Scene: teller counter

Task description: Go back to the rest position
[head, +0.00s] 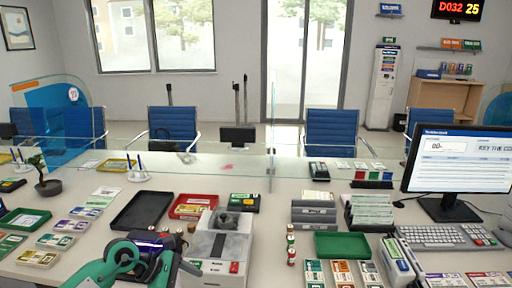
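Teal and black parts (122,256) show at the bottom left edge and look like my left arm, raised in front of the counter. They overlap a dark device with a purple glow (150,241). I cannot make out the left fingertips or whether they hold anything. My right arm and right gripper are not in view.
The white counter holds a black tray (142,210), a red tray (193,206), a grey-white machine (219,246), a green tray (341,245), a monitor (459,164) and a keyboard (446,238). A glass screen (222,155) runs behind them. Blue chairs (332,131) stand beyond.

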